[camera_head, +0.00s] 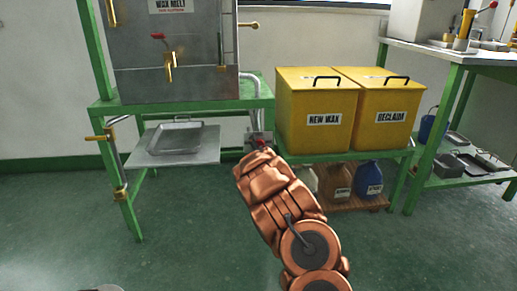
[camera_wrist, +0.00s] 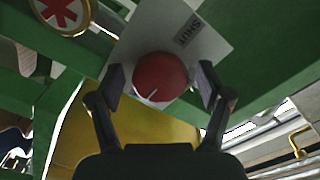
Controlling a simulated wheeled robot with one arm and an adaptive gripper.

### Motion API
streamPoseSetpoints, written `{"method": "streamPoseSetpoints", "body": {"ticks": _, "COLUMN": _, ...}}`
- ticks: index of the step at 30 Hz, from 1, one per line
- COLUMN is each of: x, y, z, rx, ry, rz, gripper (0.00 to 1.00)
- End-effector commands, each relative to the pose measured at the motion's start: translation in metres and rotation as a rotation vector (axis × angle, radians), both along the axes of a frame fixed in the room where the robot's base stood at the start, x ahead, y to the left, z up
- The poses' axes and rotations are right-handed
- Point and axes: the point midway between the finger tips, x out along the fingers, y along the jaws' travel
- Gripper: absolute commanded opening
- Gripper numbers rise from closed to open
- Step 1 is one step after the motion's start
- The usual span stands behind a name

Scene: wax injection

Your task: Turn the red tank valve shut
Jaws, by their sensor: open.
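The red valve knob (camera_wrist: 160,78) is round, with a thin white mark on its face. It sits in front of a pale plate (camera_wrist: 209,45) that reads "SHUT". My gripper (camera_wrist: 162,84) is open, with one finger on each side of the knob and a small gap showing at both sides. In the head view a bit of red knob (camera_head: 262,143) shows at the end of my arm, below the wax melt tank (camera_head: 190,85). My gripper there is mostly hidden behind the wrist.
A grey tray (camera_head: 175,137) lies on the lower shelf. Yellow bins (camera_head: 316,100) stand close at right. A brass-rimmed disc (camera_wrist: 62,12) with a red symbol is near the knob.

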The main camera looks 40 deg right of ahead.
Motion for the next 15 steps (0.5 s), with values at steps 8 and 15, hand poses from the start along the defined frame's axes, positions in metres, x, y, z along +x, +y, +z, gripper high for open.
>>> {"method": "streamPoseSetpoints", "body": {"ticks": 8, "x": 0.0011, "y": -0.0006, "z": 0.0, "rx": 0.0, "ry": 0.0, "rz": 0.001, "gripper": 0.78}}
{"method": "streamPoseSetpoints", "body": {"ticks": 15, "x": 0.0011, "y": -0.0004, "z": -0.0004, "rx": 0.0, "ry": 0.0, "rz": 0.001, "gripper": 0.59}}
